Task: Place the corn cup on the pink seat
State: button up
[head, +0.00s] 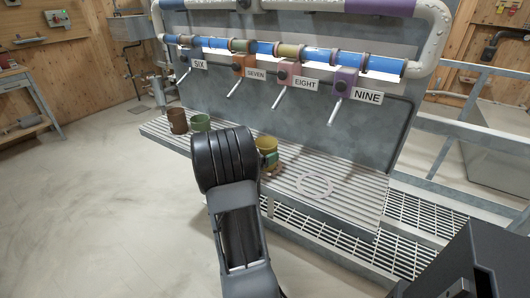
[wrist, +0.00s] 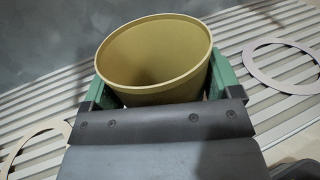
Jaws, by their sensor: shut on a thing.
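A yellow cup (head: 266,144), which I take as the corn cup, is held upright over the slatted shelf and looks empty in the wrist view (wrist: 155,55). My gripper (head: 270,158) is shut on it, with a green finger on each side in the wrist view (wrist: 160,88). I cannot tell whether the cup's base touches the shelf. No clearly pink seat shows. The area under the cup is hidden by the cup and gripper. A pale peach ring (wrist: 37,138) lies left of the cup, and a whitish ring (wrist: 282,64) lies to the right, also in the head view (head: 315,185).
Spouts labelled SIX, SEVEN, EIGHT (head: 305,84) and NINE (head: 367,96) hang above the shelf. The slatted shelf (head: 350,192) is clear of cups on the right.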

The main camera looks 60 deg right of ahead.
jog(key=o, duration=0.8)
jog(key=shift+f, duration=0.15)
jog(key=shift+c, duration=0.2)
jog(key=shift+r, duration=0.2)
jog(key=v, duration=1.2)
jog(key=s+a+m+t+y, duration=0.1)
jog(key=a+m+t+y, duration=0.2)
jog(key=a, duration=0.7)
jog(key=s+a+m+t+y, duration=0.2)
jog(key=a+m+y, duration=0.4)
jog(key=a, duration=0.5)
jog(key=s+a+f+m+t+y, duration=0.1)
jog(key=a+m+t+y, duration=0.3)
jog(key=a+y, duration=0.4)
jog(key=a+m+p, duration=0.1)
jog(key=a, duration=0.1)
jog(key=shift+s+a, duration=0.25)
jog(key=shift+s, duration=0.1)
jog(key=shift+r, duration=0.1)
jog(key=w+p+v, duration=0.2)
jog(key=p+v, duration=0.6)
jog(key=w+r+p+v, duration=0.1)
jog(key=w+p+v, duration=0.1)
jog(key=p+v, duration=0.5)
jog(key=shift+s+a+r+t+p, duration=0.3)
jog(key=shift+s+r+t+p, duration=0.1)
jog(key=shift+r, duration=0.2)
